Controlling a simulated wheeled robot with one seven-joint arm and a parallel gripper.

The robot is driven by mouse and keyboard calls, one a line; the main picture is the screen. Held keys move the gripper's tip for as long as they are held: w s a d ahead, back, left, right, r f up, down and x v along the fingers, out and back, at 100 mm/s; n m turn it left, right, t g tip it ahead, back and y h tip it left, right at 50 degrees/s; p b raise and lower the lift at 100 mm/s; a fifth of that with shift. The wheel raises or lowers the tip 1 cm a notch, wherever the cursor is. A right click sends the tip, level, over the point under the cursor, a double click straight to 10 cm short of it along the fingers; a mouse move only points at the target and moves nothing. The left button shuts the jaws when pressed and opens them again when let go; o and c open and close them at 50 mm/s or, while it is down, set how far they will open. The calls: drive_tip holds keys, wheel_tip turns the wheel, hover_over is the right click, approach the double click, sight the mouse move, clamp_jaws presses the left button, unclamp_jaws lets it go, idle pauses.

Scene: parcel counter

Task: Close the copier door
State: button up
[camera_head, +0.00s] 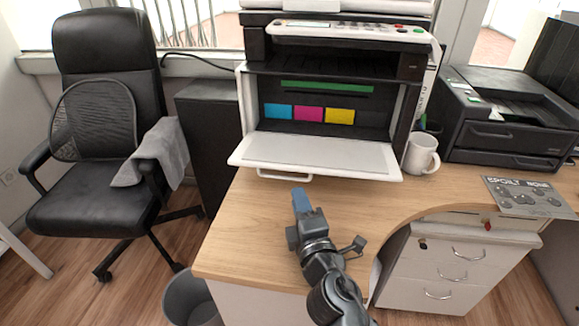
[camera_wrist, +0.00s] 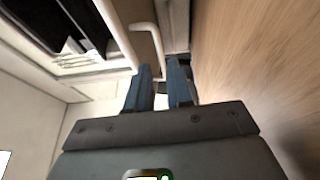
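The white copier (camera_head: 340,60) stands on the wooden desk. Its front door (camera_head: 318,155) is folded down, open and roughly level, showing the dark inside with blue, pink and yellow labels. A white handle (camera_head: 284,176) hangs at the door's front edge, left of its middle; in the wrist view a pale bar-shaped handle (camera_wrist: 150,42) shows just beyond the fingertips. My gripper (camera_head: 301,198) is in front of the door's edge, a little right of the handle. In the wrist view my gripper (camera_wrist: 162,72) has its blue fingers apart with a narrow gap and nothing held between them.
A white mug (camera_head: 421,153) stands close to the door's right end. A black printer (camera_head: 510,120) and a leaflet (camera_head: 528,196) are farther right. A black chair (camera_head: 105,130) and a waste bin (camera_head: 190,300) are at left. The desk (camera_head: 250,225) in front of the door is clear.

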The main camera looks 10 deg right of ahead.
sight(291, 178)
drive_tip(key=shift+w+a+r, duration=0.1)
drive_tip(key=shift+w+a, duration=0.05)
drive_tip(key=shift+w, duration=1.15)
drive_tip(key=shift+w+a, duration=0.2)
drive_tip(key=shift+w, duration=1.15)
drive_tip(key=shift+w+a+r, duration=0.1)
drive_tip(key=shift+w+a, duration=0.05)
drive_tip(key=shift+w, duration=1.15)
clamp_jaws()
